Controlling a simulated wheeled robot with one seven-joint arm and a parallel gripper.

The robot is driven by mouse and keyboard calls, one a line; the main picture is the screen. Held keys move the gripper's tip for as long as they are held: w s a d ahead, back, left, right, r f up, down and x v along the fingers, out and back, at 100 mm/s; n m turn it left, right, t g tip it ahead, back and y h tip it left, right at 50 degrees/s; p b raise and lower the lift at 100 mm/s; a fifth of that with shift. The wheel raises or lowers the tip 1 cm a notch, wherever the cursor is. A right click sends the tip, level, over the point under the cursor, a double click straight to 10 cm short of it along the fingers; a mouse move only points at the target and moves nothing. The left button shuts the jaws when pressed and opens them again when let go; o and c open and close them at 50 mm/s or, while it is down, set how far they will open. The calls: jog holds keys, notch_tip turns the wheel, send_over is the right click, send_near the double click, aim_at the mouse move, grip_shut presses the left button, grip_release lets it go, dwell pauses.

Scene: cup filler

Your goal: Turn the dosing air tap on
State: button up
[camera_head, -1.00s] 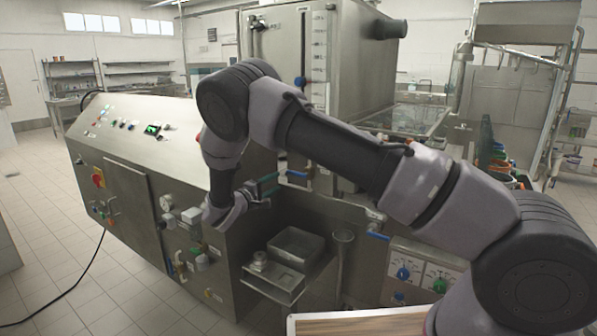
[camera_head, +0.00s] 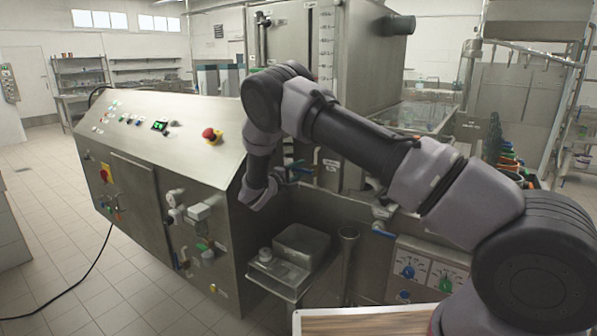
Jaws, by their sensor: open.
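My gripper (camera_head: 292,173) is at the rear right corner of the steel cabinet (camera_head: 235,215), pointing right. It is small and dark in the picture, and its fingers overlap a blue tap handle (camera_head: 304,169) on the steel wall behind. I cannot tell whether they touch it. Another blue-handled tap (camera_head: 381,232) sits on the low steel wall further right. Small fittings with green and blue parts (camera_head: 203,247) are on the cabinet's side. No label is readable that marks the dosing air tap.
A steel tray with boxes (camera_head: 283,270) juts out below my gripper. A panel with blue and green knobs (camera_head: 425,275) is at the lower right. A red emergency button (camera_head: 211,136) sits on the sloping cabinet top. A tall steel tank (camera_head: 365,60) stands behind my arm.

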grip_shut()
dwell(1.4)
